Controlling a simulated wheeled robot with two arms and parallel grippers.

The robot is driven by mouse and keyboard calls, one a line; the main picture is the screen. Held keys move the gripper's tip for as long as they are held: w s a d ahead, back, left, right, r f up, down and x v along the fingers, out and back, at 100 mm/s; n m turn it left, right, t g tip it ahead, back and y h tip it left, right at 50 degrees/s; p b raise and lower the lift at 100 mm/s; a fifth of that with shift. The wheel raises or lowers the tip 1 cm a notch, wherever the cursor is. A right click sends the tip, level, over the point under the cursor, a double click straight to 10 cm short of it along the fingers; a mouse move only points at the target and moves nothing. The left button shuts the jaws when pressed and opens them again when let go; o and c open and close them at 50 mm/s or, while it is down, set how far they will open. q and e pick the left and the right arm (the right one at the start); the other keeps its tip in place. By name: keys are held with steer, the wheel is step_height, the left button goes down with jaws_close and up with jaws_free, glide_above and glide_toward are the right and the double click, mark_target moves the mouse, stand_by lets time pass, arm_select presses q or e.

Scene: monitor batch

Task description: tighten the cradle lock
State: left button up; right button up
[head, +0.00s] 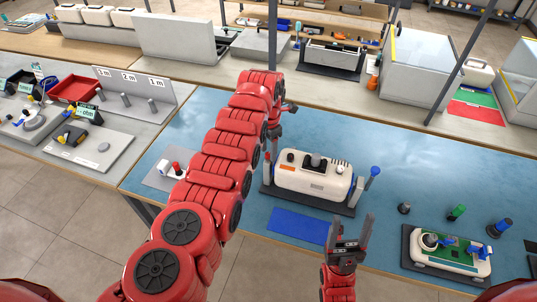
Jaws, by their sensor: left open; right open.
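A white monitor unit (312,180) with dark fittings on top sits in a dark cradle (310,202) on the blue table. I cannot tell which part is the cradle lock. My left gripper (282,122) is open, behind and above the cradle's left end, partly hidden by its own arm. My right gripper (351,222) is open and empty, in front of the cradle's right end, fingers pointing away from me.
A blue mat (300,226) lies in front of the cradle. An opened unit with a green board (450,250) sits at right, near several knobs, one of them green (456,212). A grey plate (160,178) with small parts is at left. The table's back right is clear.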

arm_select(q)
steer(key=shift+r, duration=0.7)
steer(key=shift+f, duration=0.2)
steer(key=shift+f+b, duration=0.9)
steer(key=shift+f, duration=0.25)
steer(key=shift+r, duration=0.1)
steer(key=shift+c, duration=0.2)
jaws_close()
